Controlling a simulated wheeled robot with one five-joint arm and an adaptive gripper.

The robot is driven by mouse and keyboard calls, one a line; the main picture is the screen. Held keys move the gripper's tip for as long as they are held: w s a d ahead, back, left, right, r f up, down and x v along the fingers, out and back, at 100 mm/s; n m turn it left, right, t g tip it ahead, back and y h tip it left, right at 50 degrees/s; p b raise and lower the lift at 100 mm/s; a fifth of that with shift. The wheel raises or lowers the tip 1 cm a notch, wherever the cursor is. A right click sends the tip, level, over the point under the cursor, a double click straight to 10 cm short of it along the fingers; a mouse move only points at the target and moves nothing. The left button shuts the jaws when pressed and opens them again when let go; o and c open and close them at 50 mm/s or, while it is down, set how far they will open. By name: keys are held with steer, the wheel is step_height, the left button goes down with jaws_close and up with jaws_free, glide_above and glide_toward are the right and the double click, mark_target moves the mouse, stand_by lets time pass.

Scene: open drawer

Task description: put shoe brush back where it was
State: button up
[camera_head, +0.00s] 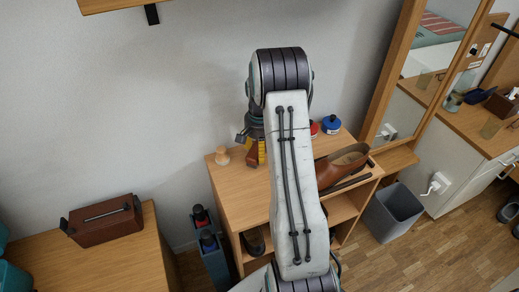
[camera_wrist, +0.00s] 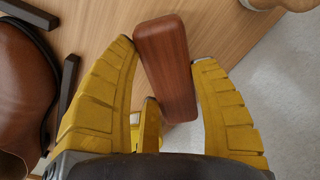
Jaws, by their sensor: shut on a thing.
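The shoe brush (camera_wrist: 166,62) shows its smooth red-brown wooden back in the wrist view; its bristles are hidden. My gripper (camera_wrist: 163,52) has its yellow fingers on either side of the brush and is shut on it. In the head view my gripper (camera_head: 253,152) is at the left part of the shoe cabinet's wooden top (camera_head: 232,186), partly behind my arm. Only a sliver of the brush (camera_head: 262,154) shows there. I cannot tell whether the brush touches the top.
A brown shoe (camera_head: 342,165) rests on dark bars at the cabinet's right. A small wooden knob-shaped item (camera_head: 222,156) stands left of my gripper. A blue tin (camera_head: 331,124) and a red tin (camera_head: 314,129) are at the back. A grey bin (camera_head: 394,212) stands right.

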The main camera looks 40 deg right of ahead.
steer(key=o, duration=1.2)
step_height(320, 180, up, 11)
steer(key=p, duration=0.3)
steer(key=s+a+r+n, duration=0.35)
steer(key=a+r, duration=0.25)
steer(key=a, duration=0.2)
steer(key=shift+s+a+r+n+t, duration=0.35)
steer(key=shift+s+a+n, duration=1.1)
steer(key=shift+s+a, duration=1.4)
steer(key=shift+s+a+r+n+t, duration=0.4)
steer(key=shift+s+a+n, duration=1.3)
steer(key=shift+s, duration=2)
steer(key=shift+s+a+r+n+t, duration=0.35)
steer(key=shift+s+a+n, duration=0.85)
steer(key=shift+s+a, duration=1.75)
steer(key=shift+s+d, duration=0.3)
steer(key=shift+d, duration=0.05)
